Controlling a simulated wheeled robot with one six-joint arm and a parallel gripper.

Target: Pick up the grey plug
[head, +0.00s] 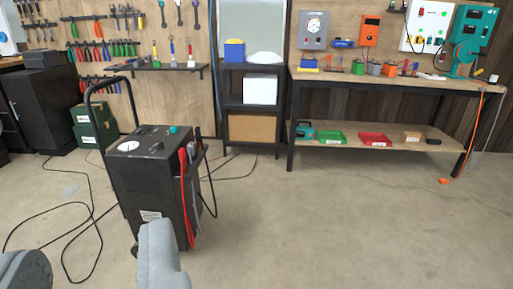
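I cannot make out a grey plug for certain. A small pale grey piece (494,78) sits at the right end of the workbench top, near where a thin grey cable (482,125) hangs down; it is too small to tell whether it is a plug. An orange plug-like end (443,181) lies on the floor at the right, on an orange cable. Grey parts of my own arm show at the bottom left. No gripper fingers can be made out.
A black wheeled cart (150,190) with red and black cables stands close at the left, black cables on the floor beside it. The workbench (380,84) is far right, with trays on its lower shelf. A black shelf rack (250,107) stands mid-back.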

